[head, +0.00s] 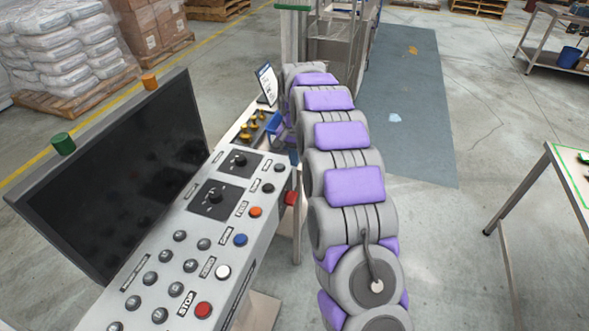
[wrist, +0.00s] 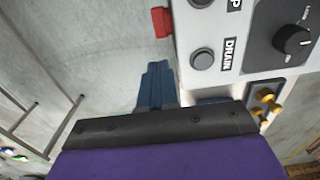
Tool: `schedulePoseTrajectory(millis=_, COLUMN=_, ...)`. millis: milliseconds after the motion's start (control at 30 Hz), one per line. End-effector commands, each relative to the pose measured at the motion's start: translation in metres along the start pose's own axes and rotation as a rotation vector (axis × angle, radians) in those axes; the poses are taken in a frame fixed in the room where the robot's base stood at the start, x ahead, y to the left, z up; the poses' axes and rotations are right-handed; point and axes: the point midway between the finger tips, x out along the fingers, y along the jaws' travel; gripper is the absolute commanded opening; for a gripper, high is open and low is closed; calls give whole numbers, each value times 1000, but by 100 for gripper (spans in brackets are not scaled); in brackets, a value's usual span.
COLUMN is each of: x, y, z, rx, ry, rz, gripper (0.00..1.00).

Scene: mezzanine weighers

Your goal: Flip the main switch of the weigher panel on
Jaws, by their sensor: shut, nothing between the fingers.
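The weigher panel (head: 225,215) is a light grey sloped console with knobs and buttons. A red part (head: 291,198) sticks out from its right side wall and may be the main switch; its on or off position cannot be told. The red part (wrist: 161,21) also shows at the top of the wrist view, beside the panel's edge. My gripper (wrist: 155,68) shows there as blue-grey fingers, shut and empty, pointing toward the red part and apart from it in the picture. In the head view my arm hides most of the gripper near the panel's far right corner.
A dark screen (head: 125,170) stands along the panel's left. Buttons include a red STOP button (head: 203,310) and black rotary knobs (head: 214,197). Floor right of my arm is clear up to a table (head: 547,165).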

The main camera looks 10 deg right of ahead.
Motion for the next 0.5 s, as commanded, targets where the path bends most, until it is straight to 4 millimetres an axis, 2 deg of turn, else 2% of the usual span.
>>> schedulePoseTrajectory(millis=167, x=24, y=0, z=2, rx=-1, ry=-5, rz=3, gripper=0)
schedulePoseTrajectory(millis=500, x=90, y=0, z=1, rx=-1, ry=-3, rz=3, gripper=0)
